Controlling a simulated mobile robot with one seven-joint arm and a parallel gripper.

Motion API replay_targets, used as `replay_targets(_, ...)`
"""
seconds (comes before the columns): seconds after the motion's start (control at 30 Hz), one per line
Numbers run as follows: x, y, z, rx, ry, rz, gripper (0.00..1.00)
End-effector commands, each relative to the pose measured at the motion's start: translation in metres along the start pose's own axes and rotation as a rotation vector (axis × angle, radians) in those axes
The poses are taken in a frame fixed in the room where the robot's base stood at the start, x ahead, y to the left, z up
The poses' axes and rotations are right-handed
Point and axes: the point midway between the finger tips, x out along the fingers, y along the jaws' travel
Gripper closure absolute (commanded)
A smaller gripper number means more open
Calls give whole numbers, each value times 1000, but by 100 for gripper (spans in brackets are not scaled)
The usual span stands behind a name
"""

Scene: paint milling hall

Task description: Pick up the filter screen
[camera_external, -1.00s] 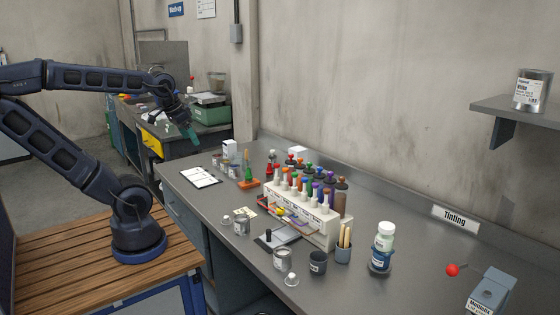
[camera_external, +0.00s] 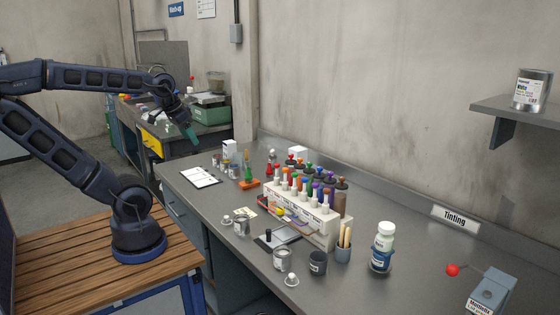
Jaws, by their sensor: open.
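I cannot make out a filter screen for certain in the external view; any such item is too small or hidden. My gripper (camera_external: 189,133) has teal fingers and points down. In the picture it appears above the far left end of the grey tinting bench (camera_external: 400,245), with the back bench behind it. It looks empty, and its jaws are open.
A clipboard (camera_external: 200,176) lies at the bench's left end. Small jars, a white bottle rack (camera_external: 318,224), open tins (camera_external: 282,259) and a blue-labelled jar (camera_external: 381,260) crowd the middle. A green scale (camera_external: 211,114) stands on the back bench.

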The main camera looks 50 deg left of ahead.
Motion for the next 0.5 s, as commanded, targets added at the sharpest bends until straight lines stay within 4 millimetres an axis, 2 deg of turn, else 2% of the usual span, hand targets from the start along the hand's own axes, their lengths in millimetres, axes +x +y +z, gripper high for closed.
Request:
replay_targets(0.17, 0, -2, -20, 20, -10, 0, 35)
replay_targets(0.5, 11, -14, -109, 128, -45, 17, 35)
